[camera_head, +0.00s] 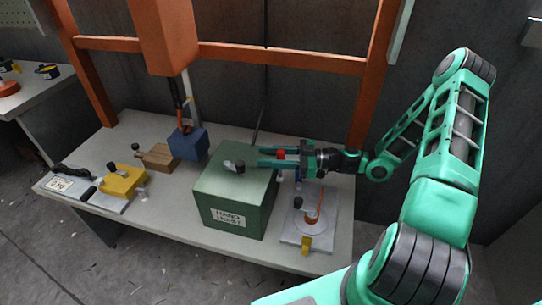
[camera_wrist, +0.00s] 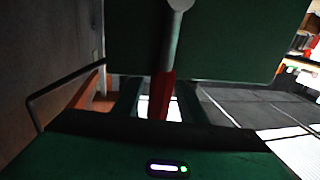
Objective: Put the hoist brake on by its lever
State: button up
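The green hoist box (camera_head: 236,195) stands on the bench, with a label on its front that seems to read HAND HOIST. In the wrist view a lever has a grey shaft (camera_wrist: 172,45) and a red grip (camera_wrist: 160,95). The red grip also shows in the head view (camera_head: 281,154). My gripper (camera_head: 260,157) reaches in from the right at the box's upper right side. Its two fingers lie on either side of the red grip, and thin gaps seem to show between grip and fingers in the wrist view (camera_wrist: 157,92). The lever's pivot is partly cut off.
A small grey part with a dark knob (camera_head: 234,167) sits on the box top. A plate with an orange piece (camera_head: 313,217) lies right of the box. A blue block (camera_head: 187,142), wooden block (camera_head: 158,156) and yellow block (camera_head: 122,181) stand left. Orange posts rise behind.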

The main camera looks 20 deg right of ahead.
jog(key=shift+a, duration=0.1)
grip_shut()
jog(key=shift+s+a+f+n, duration=0.1)
jog(key=shift+s+a+n, duration=0.25)
jog(key=shift+s+n, duration=0.35)
jog(key=shift+w, duration=0.15)
grip_release()
jog(key=shift+d, duration=0.1)
jog(key=v, duration=1)
jog(key=shift+d, duration=0.25)
